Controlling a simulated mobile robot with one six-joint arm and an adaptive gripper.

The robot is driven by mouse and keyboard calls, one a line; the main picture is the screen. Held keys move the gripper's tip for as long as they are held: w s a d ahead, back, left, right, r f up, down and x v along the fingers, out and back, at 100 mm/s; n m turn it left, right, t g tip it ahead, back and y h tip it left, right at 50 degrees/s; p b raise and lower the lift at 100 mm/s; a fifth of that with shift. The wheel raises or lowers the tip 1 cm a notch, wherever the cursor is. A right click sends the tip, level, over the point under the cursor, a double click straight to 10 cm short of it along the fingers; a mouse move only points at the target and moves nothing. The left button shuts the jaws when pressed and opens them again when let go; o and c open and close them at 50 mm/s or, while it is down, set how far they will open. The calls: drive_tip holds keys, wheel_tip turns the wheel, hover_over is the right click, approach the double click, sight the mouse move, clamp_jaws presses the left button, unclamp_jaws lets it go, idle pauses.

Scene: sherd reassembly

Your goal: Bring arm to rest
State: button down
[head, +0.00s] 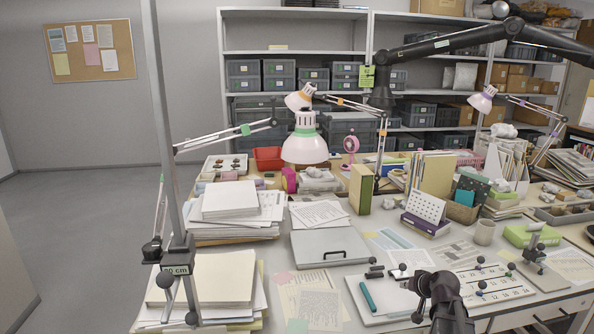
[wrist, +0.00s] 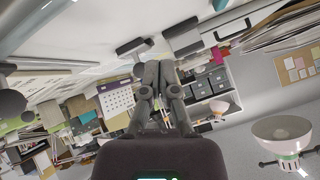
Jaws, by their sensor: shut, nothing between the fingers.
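My gripper (wrist: 154,72) is shut and empty in the wrist view, its two dark fingers together in the middle of the picture. In the head view, the dark end of my arm (head: 445,300) shows at the bottom right of centre, over the front of the worktable (head: 350,262). The fingertips are hard to make out there. The wrist picture is turned over, with the table surface at the top and the shelves and lamps below.
A white board (head: 385,302) with a teal pen (head: 367,295) lies left of my arm. A numbered sheet (head: 500,285) and a small stand (head: 537,262) are to its right. A grey case (head: 328,248), paper stacks (head: 222,277) and a metal post (head: 170,130) stand further left.

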drive_tip(key=s+a+r+n+g+h+p, duration=0.1)
drive_tip(key=s+a+r+g+p, duration=0.2)
drive_tip(key=s+a+p, duration=0.3)
drive_tip(key=s+a+r+n+g+h+p, duration=0.1)
drive_tip(key=s+a+r+g+p, duration=0.3)
drive_tip(key=s+a, duration=0.6)
drive_tip(key=s+g+p, duration=0.2)
drive_tip(key=s+p, duration=0.1)
drive_tip(key=s, duration=0.1)
drive_tip(key=shift+s+r+h, duration=0.15)
drive_tip(key=shift+r+h, duration=0.15)
drive_tip(key=shift+d, duration=0.1)
